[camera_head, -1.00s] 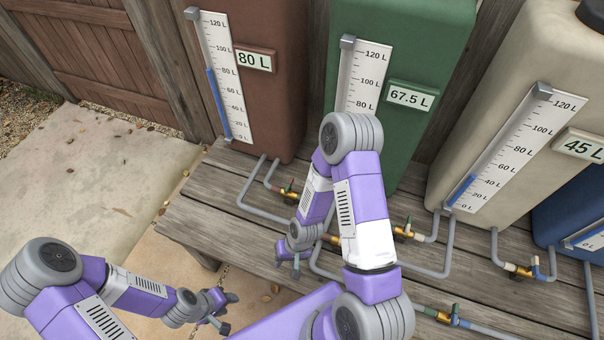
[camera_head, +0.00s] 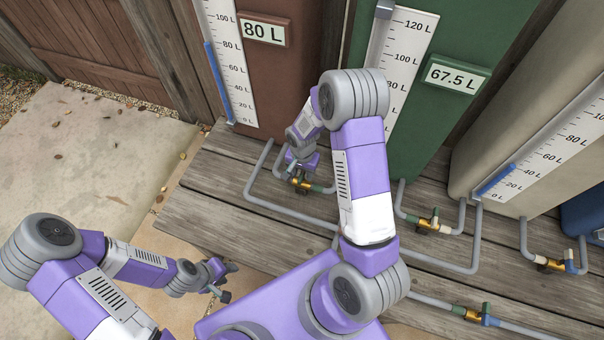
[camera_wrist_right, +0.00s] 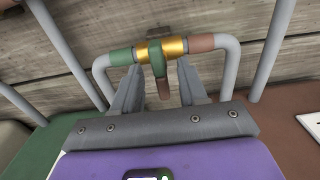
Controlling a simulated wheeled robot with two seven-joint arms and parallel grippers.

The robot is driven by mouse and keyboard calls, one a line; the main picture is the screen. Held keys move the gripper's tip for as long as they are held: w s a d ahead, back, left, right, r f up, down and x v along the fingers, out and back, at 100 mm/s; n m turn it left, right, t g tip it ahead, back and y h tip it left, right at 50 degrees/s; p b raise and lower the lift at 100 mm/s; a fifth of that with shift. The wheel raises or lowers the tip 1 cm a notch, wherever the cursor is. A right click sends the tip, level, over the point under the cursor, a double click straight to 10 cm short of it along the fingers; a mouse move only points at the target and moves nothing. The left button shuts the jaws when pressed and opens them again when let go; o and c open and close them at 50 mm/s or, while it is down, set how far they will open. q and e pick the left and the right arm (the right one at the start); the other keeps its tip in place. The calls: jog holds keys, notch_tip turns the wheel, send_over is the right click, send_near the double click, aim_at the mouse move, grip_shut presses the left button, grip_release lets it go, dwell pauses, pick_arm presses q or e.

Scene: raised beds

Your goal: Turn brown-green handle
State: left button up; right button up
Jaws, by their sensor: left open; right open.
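The brown-green handle (camera_wrist_right: 158,60) sits on a brass valve (camera_wrist_right: 174,48) in the right wrist view; its upper part is green and its end brown. The pipe has a green band on one side of the valve and a brown band on the other. In the head view this valve (camera_head: 303,184) is in front of the brown tank, partly hidden by my right gripper (camera_head: 291,171). In the wrist view my right gripper (camera_wrist_right: 160,90) is open, one finger on each side of the handle, with gaps visible. My left gripper (camera_head: 222,282) is open and empty, low at the left.
A brown tank (camera_head: 273,85) reads 80 L and a green tank (camera_head: 430,115) 67.5 L. A beige tank (camera_head: 500,145) stands to the right. Grey pipes (camera_head: 270,212) and other brass valves (camera_head: 428,222) lie along the wooden bench (camera_head: 205,215). Paving at left is clear.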

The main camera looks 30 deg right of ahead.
jog(key=shift+f, duration=0.5)
jog(key=shift+c, duration=0.3)
grip_shut()
